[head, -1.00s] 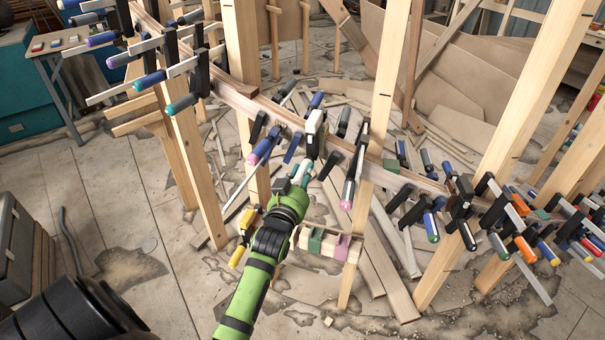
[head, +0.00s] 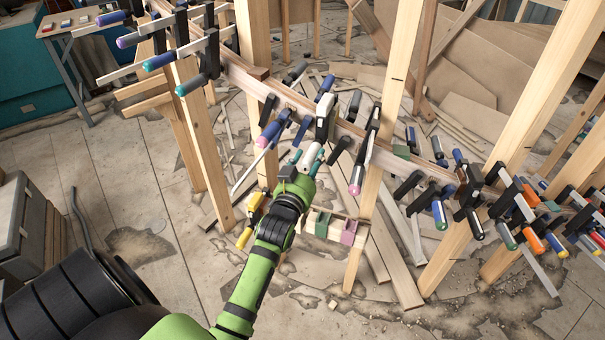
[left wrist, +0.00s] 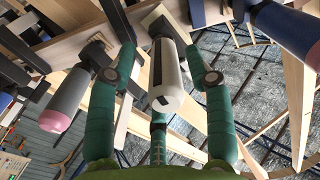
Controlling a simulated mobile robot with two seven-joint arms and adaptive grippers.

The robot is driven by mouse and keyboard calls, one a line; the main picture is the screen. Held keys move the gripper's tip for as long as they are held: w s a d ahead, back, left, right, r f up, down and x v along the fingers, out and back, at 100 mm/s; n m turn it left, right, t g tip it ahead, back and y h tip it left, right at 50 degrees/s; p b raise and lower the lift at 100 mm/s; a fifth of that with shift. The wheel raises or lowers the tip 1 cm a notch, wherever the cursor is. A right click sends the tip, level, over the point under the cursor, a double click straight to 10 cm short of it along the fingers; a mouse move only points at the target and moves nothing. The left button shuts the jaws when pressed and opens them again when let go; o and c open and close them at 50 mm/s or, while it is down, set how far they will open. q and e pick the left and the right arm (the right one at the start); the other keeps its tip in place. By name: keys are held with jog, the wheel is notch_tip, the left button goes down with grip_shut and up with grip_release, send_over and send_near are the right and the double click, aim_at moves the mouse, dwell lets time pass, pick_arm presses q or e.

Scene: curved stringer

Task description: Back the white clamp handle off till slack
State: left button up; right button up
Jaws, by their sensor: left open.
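The white clamp handle (head: 311,156) hangs from a white-and-black clamp (head: 323,118) on the curved wooden stringer, near the middle of the head view. In the left wrist view the white handle (left wrist: 168,85) points toward the camera, with a dark slot-like mark on its end. My left gripper (head: 303,160) is at the handle. In the left wrist view its teal fingers (left wrist: 161,62) stand open on both sides of the handle, with gaps visible on each side. A third finger shows below the handle's end. Contact is not visible. My right gripper is not in view.
A pink-ended clamp handle (left wrist: 64,105) is close on the left in the wrist view, and a blue handle (left wrist: 285,30) on the right. Wooden posts (head: 395,100) stand close by.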

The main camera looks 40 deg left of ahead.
pick_arm(q)
jog(key=v, duration=1)
jog(key=shift+s+d, duration=0.15)
jog(key=shift+s, duration=0.2)
jog(key=v, duration=0.2)
jog(key=shift+s+p, duration=0.25)
jog(key=shift+p, duration=0.05)
